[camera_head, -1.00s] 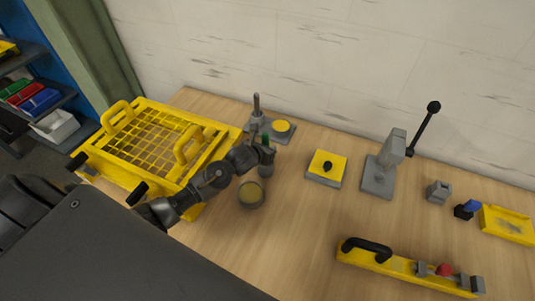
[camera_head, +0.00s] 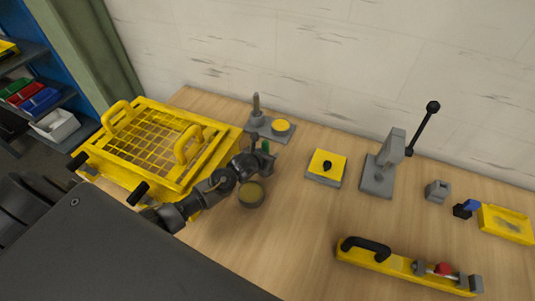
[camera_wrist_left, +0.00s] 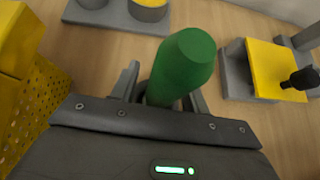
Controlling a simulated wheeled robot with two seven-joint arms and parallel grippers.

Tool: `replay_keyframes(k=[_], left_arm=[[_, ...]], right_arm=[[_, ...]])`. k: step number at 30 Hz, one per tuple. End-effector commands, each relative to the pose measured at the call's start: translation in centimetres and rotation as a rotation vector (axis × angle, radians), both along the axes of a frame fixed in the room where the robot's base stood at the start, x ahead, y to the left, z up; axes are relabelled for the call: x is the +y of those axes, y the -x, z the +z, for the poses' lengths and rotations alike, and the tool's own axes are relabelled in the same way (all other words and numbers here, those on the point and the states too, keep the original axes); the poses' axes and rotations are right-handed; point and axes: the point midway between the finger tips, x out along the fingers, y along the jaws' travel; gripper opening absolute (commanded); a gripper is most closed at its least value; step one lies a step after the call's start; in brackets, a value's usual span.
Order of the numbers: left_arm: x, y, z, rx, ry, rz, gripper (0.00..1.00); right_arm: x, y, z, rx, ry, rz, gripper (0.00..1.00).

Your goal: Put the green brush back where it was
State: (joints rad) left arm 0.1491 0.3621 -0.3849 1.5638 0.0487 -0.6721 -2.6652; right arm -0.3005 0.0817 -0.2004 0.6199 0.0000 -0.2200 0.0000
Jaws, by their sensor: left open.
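The green brush (camera_head: 265,147) shows as a short green handle at my left gripper (camera_head: 259,160), left of the middle of the bench. In the left wrist view the brush's thick green handle (camera_wrist_left: 185,65) stands up between the two gripper fingers (camera_wrist_left: 160,92). The fingers are apart. The brush's lower end is hidden by the gripper, so I cannot tell what it rests on. A round grey pot (camera_head: 251,194) with dull yellow contents stands on the bench just in front of the gripper. My right gripper is not in view.
A yellow mesh-topped crate (camera_head: 150,145) is left of my arm. Behind the gripper is a grey plate with a post and yellow disc (camera_head: 281,126). A yellow-topped block (camera_head: 327,165), a lever press (camera_head: 385,165) and a yellow bar (camera_head: 400,266) stand to the right.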

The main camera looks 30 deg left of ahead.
Motion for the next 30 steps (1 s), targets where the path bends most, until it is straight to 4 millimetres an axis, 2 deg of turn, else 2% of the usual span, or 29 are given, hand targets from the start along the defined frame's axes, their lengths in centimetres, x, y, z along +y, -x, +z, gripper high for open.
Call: replay_keyframes(k=[5,8,21,30], left_arm=[[0.0,0.0,0.5,-0.001,0.001,0.001,0.45],[0.1,0.8,0.7,-0.001,-0.002,0.0,0.45],[0.1,7.5,5.2,-0.001,-0.001,-0.003,0.45],[0.2,9.8,6.9,0.001,0.001,-0.001,0.45]], right_arm=[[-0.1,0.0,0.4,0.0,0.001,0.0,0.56],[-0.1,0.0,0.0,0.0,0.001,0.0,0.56],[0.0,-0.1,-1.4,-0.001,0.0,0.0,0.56],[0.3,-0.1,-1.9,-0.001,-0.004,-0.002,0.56]])
